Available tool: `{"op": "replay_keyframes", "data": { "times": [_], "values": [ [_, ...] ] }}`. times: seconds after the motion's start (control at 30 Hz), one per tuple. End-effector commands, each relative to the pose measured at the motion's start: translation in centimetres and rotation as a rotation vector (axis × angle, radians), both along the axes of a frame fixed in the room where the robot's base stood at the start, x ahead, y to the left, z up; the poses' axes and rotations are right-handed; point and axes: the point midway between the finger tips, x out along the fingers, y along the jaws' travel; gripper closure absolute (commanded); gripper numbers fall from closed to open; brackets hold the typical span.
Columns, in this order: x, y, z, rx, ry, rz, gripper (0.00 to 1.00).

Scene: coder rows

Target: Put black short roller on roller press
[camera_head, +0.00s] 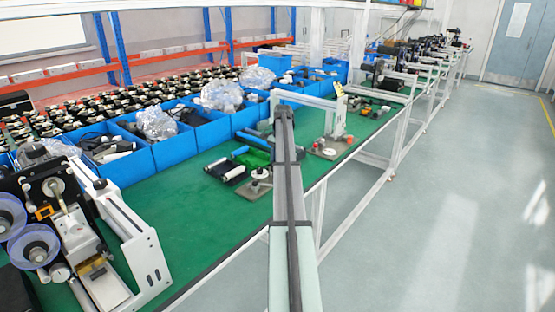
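Several short rollers lie together on the green table, left of my arm. A black roller with white ends (226,171) lies at the front of this group, with green and blue ones behind it. A small grey base plate with a round white part (258,184) stands just right of them, partly hidden by my arm. I cannot tell for sure which fixture is the roller press. My arm reaches forward over the table, and its far end, with my gripper (283,114), is small and dark. I cannot see its fingers clearly or anything held in it.
Blue bins (190,138) with parts and plastic bags line the table's back. A white and black machine (85,235) stands at the left front. A white gantry frame (310,101) and another grey plate with small parts (330,147) stand to the right. The green tabletop (185,210) is clear in front.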

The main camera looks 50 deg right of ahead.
Motion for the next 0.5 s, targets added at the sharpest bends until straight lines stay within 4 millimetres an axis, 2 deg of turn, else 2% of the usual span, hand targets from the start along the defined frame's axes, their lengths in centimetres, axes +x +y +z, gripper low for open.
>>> {"op": "replay_keyframes", "data": {
  "times": [0.5],
  "values": [
    [-0.01, 0.05, -0.53, 0.002, -0.003, 0.001, 1.0]
  ]
}}
